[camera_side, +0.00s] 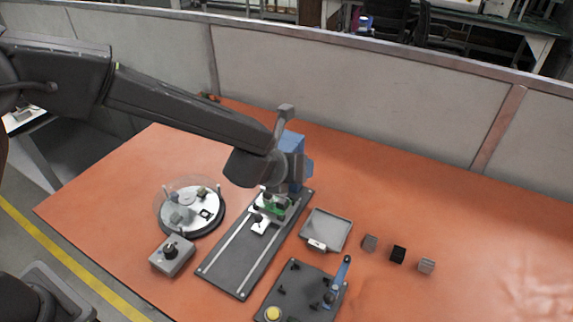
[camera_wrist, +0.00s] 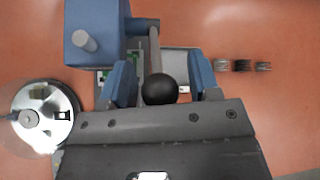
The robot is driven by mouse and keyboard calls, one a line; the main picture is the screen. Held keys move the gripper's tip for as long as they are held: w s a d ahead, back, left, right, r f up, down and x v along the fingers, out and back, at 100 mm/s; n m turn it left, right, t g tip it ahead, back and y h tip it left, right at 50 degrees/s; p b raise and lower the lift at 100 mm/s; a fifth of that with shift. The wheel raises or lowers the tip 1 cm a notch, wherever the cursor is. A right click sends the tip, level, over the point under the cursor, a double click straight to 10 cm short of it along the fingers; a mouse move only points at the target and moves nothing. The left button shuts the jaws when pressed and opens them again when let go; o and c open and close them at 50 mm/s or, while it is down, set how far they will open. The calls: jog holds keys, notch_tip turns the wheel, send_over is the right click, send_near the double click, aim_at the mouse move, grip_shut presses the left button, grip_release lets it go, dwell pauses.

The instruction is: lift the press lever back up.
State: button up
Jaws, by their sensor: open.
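The press (camera_side: 293,143) stands at the back of the dark rail plate, with a blue head. In the wrist view the blue press head (camera_wrist: 92,32) is at the upper left. Its lever (camera_wrist: 155,52) is a grey rod ending in a black ball knob (camera_wrist: 160,90). My gripper (camera_wrist: 162,80) is open, with one blue finger on each side of the knob. Gaps show between the knob and both fingers. In the side view my wrist hides the knob and most of the fingers.
A round turntable with a clear cover (camera_side: 190,208) and a grey knob box (camera_side: 172,255) are at the left. A grey tray (camera_side: 326,231), several small blocks (camera_side: 398,254) and a dark fixture plate with a blue handle (camera_side: 300,292) are at the right. The far right table is clear.

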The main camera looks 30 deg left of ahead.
jog(key=v, duration=1.3)
jog(key=shift+s+r, duration=0.2)
jog(key=shift+s, duration=0.1)
jog(key=s+a+r+n+g+y, duration=0.1)
jog(key=s+a+r+n, duration=0.15)
jog(key=a+n, duration=0.5)
jog(key=s+a+r+n+g+y, duration=0.1)
jog(key=s+a+r+n+y, duration=0.15)
jog(key=a+n, duration=0.5)
jog(key=s+a+n+g+h, duration=0.1)
jog(key=s+a+n, duration=0.1)
jog(key=s+n, duration=0.4)
jog(key=s+a+n+g+h, duration=0.1)
jog(key=s+a+n, duration=0.2)
jog(key=n, duration=0.9)
jog(key=s, duration=0.3)
jog(key=shift+s+a+g, duration=0.25)
jog(key=shift+s+g, duration=0.15)
